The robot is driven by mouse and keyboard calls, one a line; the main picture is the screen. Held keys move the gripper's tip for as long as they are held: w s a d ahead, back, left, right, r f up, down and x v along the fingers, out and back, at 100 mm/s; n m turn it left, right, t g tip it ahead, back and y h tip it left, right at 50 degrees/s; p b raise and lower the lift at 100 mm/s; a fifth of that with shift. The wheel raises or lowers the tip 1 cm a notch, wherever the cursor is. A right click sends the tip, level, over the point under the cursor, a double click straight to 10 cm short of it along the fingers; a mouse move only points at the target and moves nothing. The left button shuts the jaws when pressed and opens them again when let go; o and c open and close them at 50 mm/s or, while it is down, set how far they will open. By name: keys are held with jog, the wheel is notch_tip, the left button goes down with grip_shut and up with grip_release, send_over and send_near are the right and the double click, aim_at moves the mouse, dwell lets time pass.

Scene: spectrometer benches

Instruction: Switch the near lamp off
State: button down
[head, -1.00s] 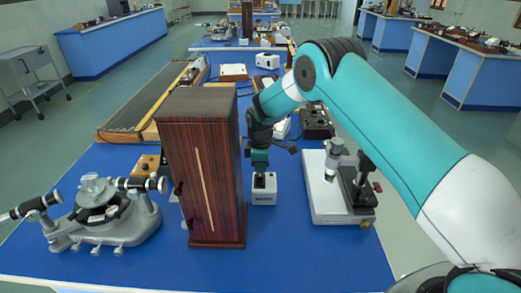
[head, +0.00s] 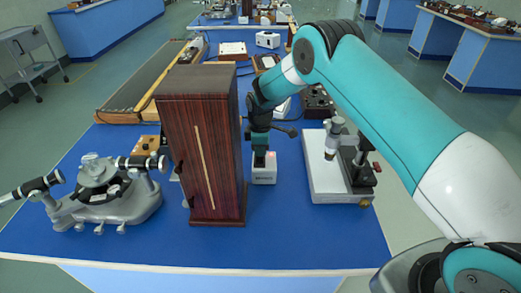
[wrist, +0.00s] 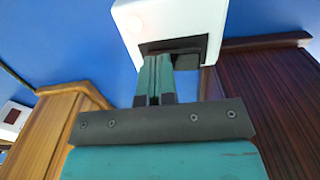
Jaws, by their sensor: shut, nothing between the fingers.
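A small white box (head: 264,179) with a dark label on its front stands on the blue bench, just right of the tall dark wooden lamp housing (head: 202,150). The housing has a pale vertical slit. In the wrist view the white box (wrist: 199,16) has a dark recess (wrist: 184,43) and a faint pinkish round spot. My gripper (head: 260,163) points down at the top of the box. Its two fingers (wrist: 156,62) are together, with nothing between them, and their tips are at the recess. Contact and the switch's position cannot be told.
A grey spectrometer (head: 103,193) stands left of the housing. A microscope on a white base (head: 325,180) stands close to the right. A long wood-framed board (head: 150,85) lies behind. Bare blue bench lies in front.

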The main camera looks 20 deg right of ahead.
aim_at(260, 161)
jog(key=shift+s, duration=0.2)
jog(key=shift+s+a+r+p, duration=0.2)
jog(key=shift+s+r+p, duration=0.1)
jog(key=shift+s+p, duration=0.2)
notch_tip(260, 161, up, 14)
jog(key=s+b, duration=0.1)
jog(key=s, duration=0.1)
jog(key=shift+a, duration=0.3)
jog(key=shift+f, duration=0.1)
